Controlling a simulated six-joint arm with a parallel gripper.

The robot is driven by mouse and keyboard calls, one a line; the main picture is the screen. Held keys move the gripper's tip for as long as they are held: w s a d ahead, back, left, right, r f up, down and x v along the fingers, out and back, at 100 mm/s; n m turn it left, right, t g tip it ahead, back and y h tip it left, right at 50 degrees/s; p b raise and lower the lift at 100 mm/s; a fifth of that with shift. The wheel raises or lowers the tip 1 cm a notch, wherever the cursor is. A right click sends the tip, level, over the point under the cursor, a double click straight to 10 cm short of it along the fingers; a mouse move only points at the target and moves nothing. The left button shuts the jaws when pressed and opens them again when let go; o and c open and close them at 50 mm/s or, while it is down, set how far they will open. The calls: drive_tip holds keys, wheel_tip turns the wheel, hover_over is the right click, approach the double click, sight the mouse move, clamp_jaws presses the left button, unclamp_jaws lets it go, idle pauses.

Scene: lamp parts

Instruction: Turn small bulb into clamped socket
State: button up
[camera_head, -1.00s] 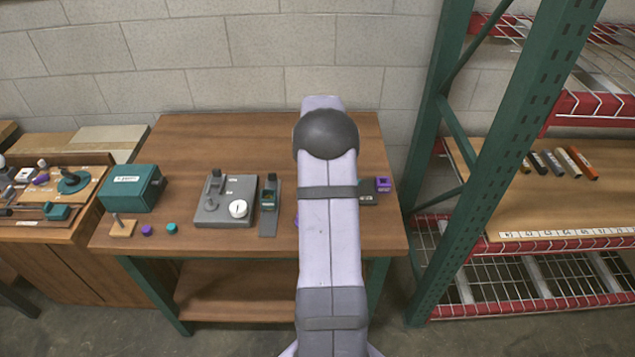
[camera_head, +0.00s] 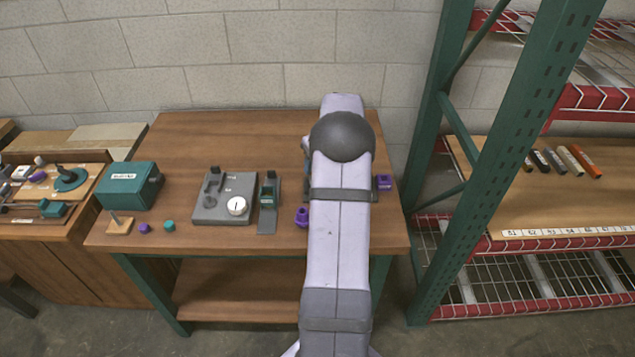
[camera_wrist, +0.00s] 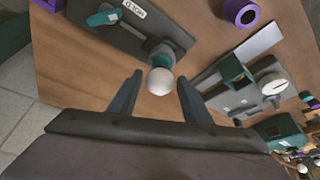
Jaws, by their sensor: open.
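In the wrist view, a small bulb with a round white globe (camera_wrist: 160,83) shows between my fingertips, at the edge of a dark clamp plate. A teal collar, apparently the socket (camera_wrist: 161,55), lies directly behind the globe. I cannot tell whether the bulb is seated in it. The dark clamp plate (camera_wrist: 172,33) carries a white label and a teal handle (camera_wrist: 103,18). My gripper (camera_wrist: 160,77) is open, one finger on each side of the globe, with visible gaps. In the head view my arm hides the gripper, the bulb and most of the clamp.
A purple cup (camera_head: 302,217) stands left of my arm, and a purple piece (camera_head: 384,182) lies right of it. A slotted stand (camera_head: 268,200) and a grey dial fixture (camera_head: 225,198) are farther left. A teal box (camera_head: 130,186) sits near the table's left edge.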

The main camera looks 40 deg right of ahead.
drive_tip(key=shift+d+f+n+y+b, duration=0.15)
drive_tip(key=shift+n+y+b, duration=0.35)
drive_tip(key=shift+n, duration=0.6)
drive_tip(key=n+y+p, duration=0.1)
drive_tip(key=n, duration=0.2)
drive_tip(key=shift+d+r, duration=0.1)
drive_tip(key=shift+r, duration=0.1)
drive_tip(key=shift+n+y, duration=0.3)
drive_tip(key=shift+n, duration=0.5)
drive_tip(key=shift+f, duration=0.1)
drive_tip(key=c, duration=0.7)
drive_tip(key=shift+c, duration=0.2)
